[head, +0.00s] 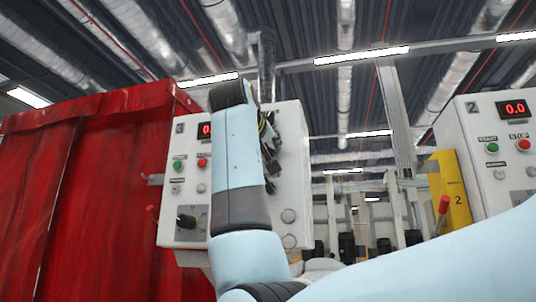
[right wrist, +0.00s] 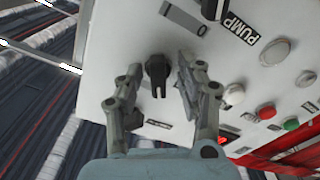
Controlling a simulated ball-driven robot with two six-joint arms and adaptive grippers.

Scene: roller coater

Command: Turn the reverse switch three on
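Control panel three (head: 181,140) is a white box left of centre in the head view, partly covered by my right arm. My right gripper (head: 268,145) is at its right part, mostly seen from behind the arm. In the right wrist view, my right gripper (right wrist: 160,66) is open, its two fingers on either side of a black rotary switch (right wrist: 157,72). Clear gaps show between the switch and both fingers. The switch has a small label nearby that I cannot read, so I cannot confirm that it is the reverse switch. My left gripper is in neither view.
Another black switch (head: 187,220) sits on a grey plate at panel three's lower left. Green (head: 178,165) and red (head: 202,162) buttons are above it. A red curtain (head: 80,200) hangs left. Panel two (head: 470,140) and a yellow post (head: 452,190) stand right.

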